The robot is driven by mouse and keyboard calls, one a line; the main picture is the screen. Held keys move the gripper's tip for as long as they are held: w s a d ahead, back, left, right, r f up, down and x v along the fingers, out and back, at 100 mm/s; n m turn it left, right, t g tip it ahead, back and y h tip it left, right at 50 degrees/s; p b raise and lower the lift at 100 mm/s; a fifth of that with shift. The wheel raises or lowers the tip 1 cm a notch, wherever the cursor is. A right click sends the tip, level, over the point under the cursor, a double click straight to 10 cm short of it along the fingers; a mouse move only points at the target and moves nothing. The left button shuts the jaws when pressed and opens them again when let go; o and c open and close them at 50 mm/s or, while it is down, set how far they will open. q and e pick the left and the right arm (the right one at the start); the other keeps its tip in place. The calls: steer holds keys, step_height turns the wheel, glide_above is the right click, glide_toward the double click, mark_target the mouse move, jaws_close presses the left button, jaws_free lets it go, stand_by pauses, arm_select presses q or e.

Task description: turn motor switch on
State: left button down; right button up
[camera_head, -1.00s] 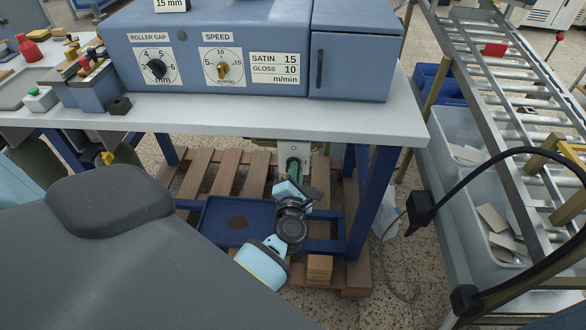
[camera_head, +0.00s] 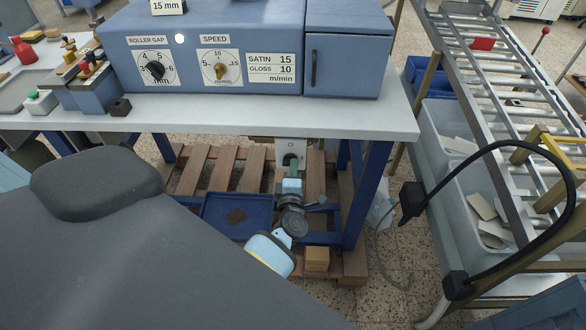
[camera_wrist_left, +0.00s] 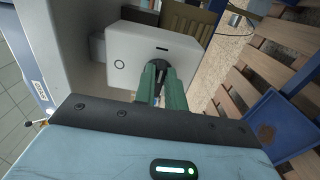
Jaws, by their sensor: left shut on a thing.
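The motor switch is a pale box (camera_head: 291,146) under the table. It fills the upper middle of the left wrist view (camera_wrist_left: 140,45), with a round mark at its left and a short dark bar near its top. My left gripper (camera_head: 293,167), with green fingers, reaches up to it. In the left wrist view the fingers (camera_wrist_left: 157,82) are shut on the black switch knob (camera_wrist_left: 161,68), which lies roughly in line with the bar mark. The fingers hide part of the knob. My right gripper is not in view.
The blue machine (camera_head: 215,20) stands on the white table (camera_head: 250,116); a white lamp (camera_head: 179,38) glows on its panel. A blue tray (camera_head: 215,227) lies on the wooden pallet (camera_head: 192,172) below. A blue table leg (camera_head: 368,195) stands right of the gripper.

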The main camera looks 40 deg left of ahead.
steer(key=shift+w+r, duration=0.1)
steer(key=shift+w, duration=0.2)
arm_select(q)
steer(key=c, duration=1.5)
jaws_free()
steer(key=shift+o, duration=0.2)
steer(key=shift+s+d, duration=0.1)
steer(key=shift+s, duration=0.05)
